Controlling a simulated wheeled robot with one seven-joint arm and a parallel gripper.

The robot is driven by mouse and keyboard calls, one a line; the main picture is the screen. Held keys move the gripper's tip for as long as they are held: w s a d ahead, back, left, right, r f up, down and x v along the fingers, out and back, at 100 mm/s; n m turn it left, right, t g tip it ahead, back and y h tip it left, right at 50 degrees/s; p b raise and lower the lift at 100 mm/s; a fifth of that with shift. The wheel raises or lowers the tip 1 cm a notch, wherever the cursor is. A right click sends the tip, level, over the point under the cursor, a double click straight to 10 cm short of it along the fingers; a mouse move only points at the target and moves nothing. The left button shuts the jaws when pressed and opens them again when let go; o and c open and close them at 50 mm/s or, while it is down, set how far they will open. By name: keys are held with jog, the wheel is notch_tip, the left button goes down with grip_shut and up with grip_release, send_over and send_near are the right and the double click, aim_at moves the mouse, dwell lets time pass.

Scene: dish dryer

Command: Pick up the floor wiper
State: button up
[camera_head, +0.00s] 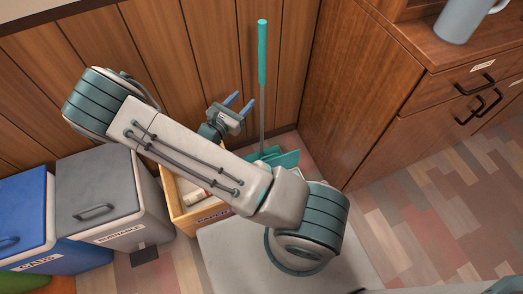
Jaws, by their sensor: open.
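The floor wiper (262,55) stands upright near the wood-panelled wall, just left of the wooden cabinet. It has a teal grip at the top and a thin grey pole below. A teal part (283,158) shows low down by the pole's foot, partly hidden behind my arm. My gripper (239,101) is to the left of the pole in the picture. Its two blue-tipped fingers are apart with nothing between them, and they point up and to the right. I see no contact between the gripper and the pole.
A wooden box (178,205) with items inside stands under my arm. A grey bin (100,190) and a blue bin (22,215) stand to the left. The wooden cabinet (375,110) with a grey mug (462,18) bounds the right. The tiled floor (440,215) at right is clear.

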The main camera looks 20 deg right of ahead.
aim_at(260, 81)
jog(key=b+x, duration=0.1)
jog(key=x, duration=0.6)
jog(key=shift+d, duration=0.1)
jog(key=shift+b+x, duration=0.9)
jog(key=shift+x, duration=1.45)
jog(key=shift+w, duration=0.1)
grip_shut()
